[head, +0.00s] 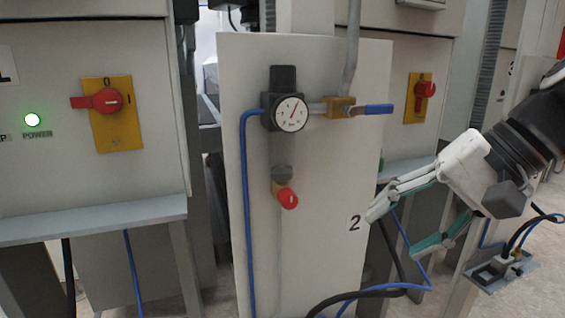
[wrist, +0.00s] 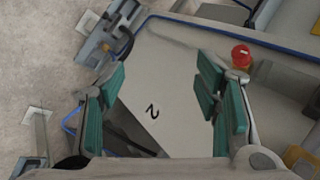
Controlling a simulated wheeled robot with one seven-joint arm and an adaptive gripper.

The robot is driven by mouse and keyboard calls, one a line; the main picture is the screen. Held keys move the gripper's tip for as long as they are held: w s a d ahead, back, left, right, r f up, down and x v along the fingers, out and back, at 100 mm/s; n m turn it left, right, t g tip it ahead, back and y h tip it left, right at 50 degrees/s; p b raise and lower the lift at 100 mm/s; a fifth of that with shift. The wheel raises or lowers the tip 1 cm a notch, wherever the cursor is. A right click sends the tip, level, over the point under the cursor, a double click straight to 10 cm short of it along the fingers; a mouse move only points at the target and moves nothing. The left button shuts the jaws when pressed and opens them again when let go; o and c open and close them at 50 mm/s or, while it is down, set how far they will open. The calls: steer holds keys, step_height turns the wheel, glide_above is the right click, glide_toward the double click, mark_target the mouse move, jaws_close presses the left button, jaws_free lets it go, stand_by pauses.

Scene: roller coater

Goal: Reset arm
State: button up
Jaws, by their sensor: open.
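My gripper (head: 408,230) is at the right in the head view, in front of the lower right part of a white panel (head: 335,180) marked with a 2. Its two fingers are spread apart with nothing between them. In the wrist view my gripper (wrist: 155,105) shows green finger pads on both sides, with the panel (wrist: 165,75) and its 2 seen in the gap. My arm comes in from the right edge of the head view.
The panel carries a gauge (head: 290,114), a blue-handled valve (head: 378,109) and a red knob (head: 287,198). Cabinets with red rotary switches (head: 107,100) (head: 425,89) stand on both sides. A green power light (head: 32,120) glows at left. Cables (head: 375,291) hang below my gripper.

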steer(key=s+d+f+n+g+h, duration=0.15)
steer(key=s+f+h, duration=0.3)
steer(key=s, duration=0.55)
steer(key=s+d+f+n+g+h, duration=0.1)
steer(key=s+d+f+n+h, duration=0.15)
steer(key=s+f, duration=0.5)
step_height(320, 180, up, 23)
steer(key=s+n+t+p, duration=0.1)
steer(key=t+p, duration=0.2)
steer(key=p, duration=1.7)
steer(key=shift+s+a+r, duration=0.15)
steer(key=shift+s+a, duration=0.05)
steer(key=shift+a, duration=0.25)
